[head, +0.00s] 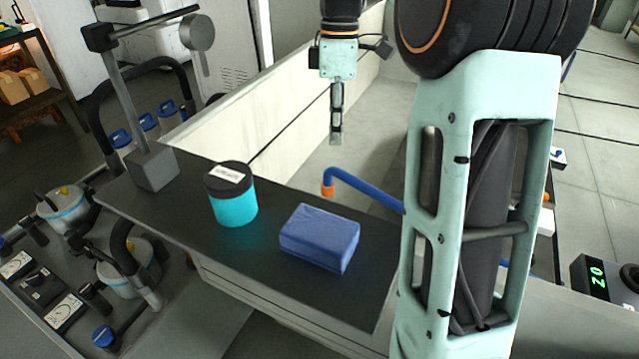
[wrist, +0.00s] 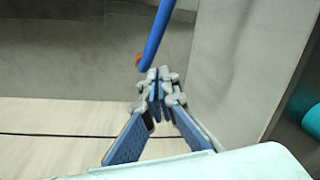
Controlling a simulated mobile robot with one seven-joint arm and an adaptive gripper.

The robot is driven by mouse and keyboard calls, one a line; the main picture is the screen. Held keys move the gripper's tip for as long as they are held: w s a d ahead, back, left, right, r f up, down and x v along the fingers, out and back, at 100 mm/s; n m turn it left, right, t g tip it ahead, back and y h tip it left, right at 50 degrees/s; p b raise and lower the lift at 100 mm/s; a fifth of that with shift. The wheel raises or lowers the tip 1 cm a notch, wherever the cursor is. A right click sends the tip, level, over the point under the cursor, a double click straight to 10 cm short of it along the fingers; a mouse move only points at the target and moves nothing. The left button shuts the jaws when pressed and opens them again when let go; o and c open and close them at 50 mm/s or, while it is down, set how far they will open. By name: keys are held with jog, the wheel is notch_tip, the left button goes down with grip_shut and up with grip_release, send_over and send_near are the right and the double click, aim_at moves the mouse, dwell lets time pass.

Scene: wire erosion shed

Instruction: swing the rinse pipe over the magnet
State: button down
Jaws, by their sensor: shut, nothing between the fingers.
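The rinse pipe (head: 365,187) is a bent blue tube with an orange nozzle (head: 327,188), reaching over the pale tank. Its right part is hidden behind my arm. My gripper (head: 336,138) points down inside the tank area, shut and empty, above and behind the nozzle in the head view. In the wrist view the pipe (wrist: 159,28) comes down from the top, its orange end close by the shut fingertips (wrist: 157,76). I see no clear contact. I cannot pick out a magnet for certain in either view.
On the dark ledge in front of the tank are a blue block (head: 320,238), a cyan jar (head: 233,207) with a black lid, and a gauge stand (head: 152,168). The tank's pale wall (head: 230,118) rises behind. A green-digit display (head: 597,275) is at right.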

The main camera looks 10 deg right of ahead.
jog(key=s+a+f+m+t+h+b, duration=0.1)
jog(key=a+m+t, duration=0.1)
jog(key=m, duration=0.9)
jog(key=s+a+f+m+t+h+b, duration=0.1)
jog(key=a+m, duration=0.3)
jog(key=m, duration=0.8)
jog(key=shift+s+f+t+h+b, duration=0.2)
jog(key=shift+f+t+h+b, duration=0.4)
jog(key=shift+f+t+h, duration=0.25)
send_near(324, 193)
jog(key=x, duration=0.5)
